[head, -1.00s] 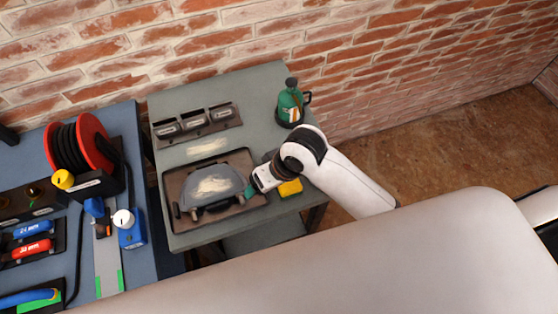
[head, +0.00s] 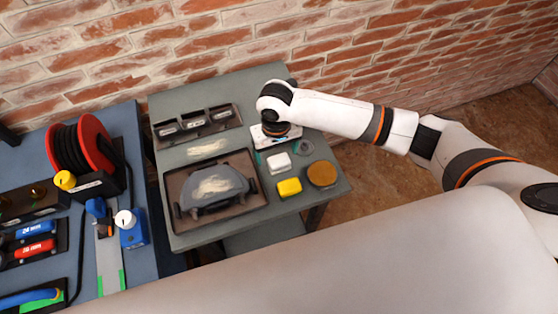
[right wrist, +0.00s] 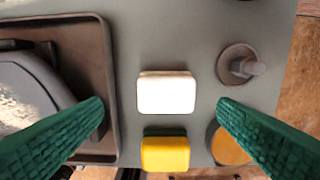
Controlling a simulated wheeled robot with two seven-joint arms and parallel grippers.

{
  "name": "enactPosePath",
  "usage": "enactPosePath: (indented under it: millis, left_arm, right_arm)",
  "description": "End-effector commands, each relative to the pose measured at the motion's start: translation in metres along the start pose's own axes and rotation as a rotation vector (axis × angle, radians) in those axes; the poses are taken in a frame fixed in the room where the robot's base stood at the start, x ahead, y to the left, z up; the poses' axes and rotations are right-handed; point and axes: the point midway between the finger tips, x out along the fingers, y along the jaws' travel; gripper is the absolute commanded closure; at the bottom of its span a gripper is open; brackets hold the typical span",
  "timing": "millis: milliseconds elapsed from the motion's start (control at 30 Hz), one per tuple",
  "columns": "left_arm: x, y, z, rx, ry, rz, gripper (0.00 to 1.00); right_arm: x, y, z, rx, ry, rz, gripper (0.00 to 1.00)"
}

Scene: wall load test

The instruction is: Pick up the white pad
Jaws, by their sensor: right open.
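The white pad (head: 278,163) lies flat on the grey table, between the dark tray and a small round knobbed piece. It also shows in the right wrist view (right wrist: 166,94), fully visible near the middle. My right gripper (head: 278,151) is above the table just behind the pad in the head view. In the right wrist view its green ribbed fingers (right wrist: 160,106) are wide apart, one on each side of the pad, and hold nothing. My left gripper is not in view.
A yellow pad (head: 289,187) lies close in front of the white pad, with a round brown-orange disc (head: 321,173) to its right. The knobbed piece (head: 305,147) stands close by. A dark tray (head: 245,204) holds a grey tool (head: 213,188). A brick wall rises behind.

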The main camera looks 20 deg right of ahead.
Motion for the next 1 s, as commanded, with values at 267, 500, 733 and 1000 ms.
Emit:
enactPosePath:
  millis: [267,500,733,1000]
  left_arm:
    - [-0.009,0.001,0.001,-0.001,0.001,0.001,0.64]
    - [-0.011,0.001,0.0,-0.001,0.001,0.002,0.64]
    - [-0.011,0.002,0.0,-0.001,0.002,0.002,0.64]
    - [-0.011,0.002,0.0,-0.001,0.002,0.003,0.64]
  right_arm:
    - [0.025,-0.006,0.001,0.0,0.002,-0.001,0.18]
    - [0.055,-0.007,0.001,-0.003,-0.001,0.0,0.18]
    - [0.057,-0.007,0.002,-0.002,-0.002,0.001,0.18]
    - [0.057,-0.007,0.002,-0.002,-0.002,0.001,0.59]
